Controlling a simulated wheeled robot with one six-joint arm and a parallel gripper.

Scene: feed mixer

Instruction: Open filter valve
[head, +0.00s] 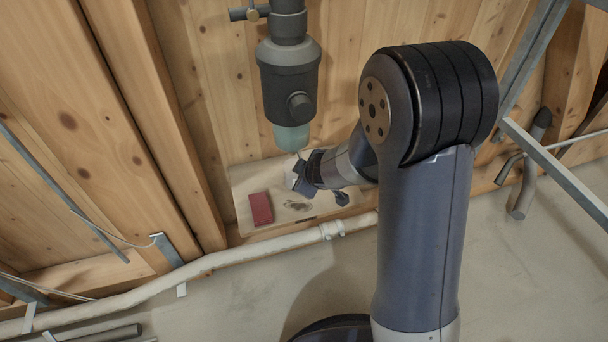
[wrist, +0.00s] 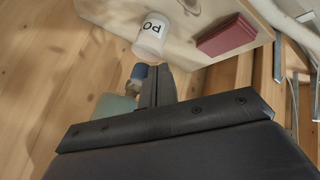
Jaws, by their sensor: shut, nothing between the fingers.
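The filter (head: 288,72) hangs on the wall in the head view, a dark grey body with a round side knob and a translucent green bowl (head: 291,137) below. The green bowl also shows in the wrist view (wrist: 113,106). A small blue piece (wrist: 139,71) with a metallic part sits at the bowl's end, probably the filter valve; in the head view I cannot make it out. My gripper (head: 303,174) is just below the bowl. Its fingers (wrist: 158,72) are shut and empty, close beside the blue piece; I cannot tell whether they touch it.
A wooden shelf (head: 241,186) below the filter holds a red block (head: 261,208) and a small dark item (head: 298,206). A pale pipe (head: 250,245) runs along the wall's foot.

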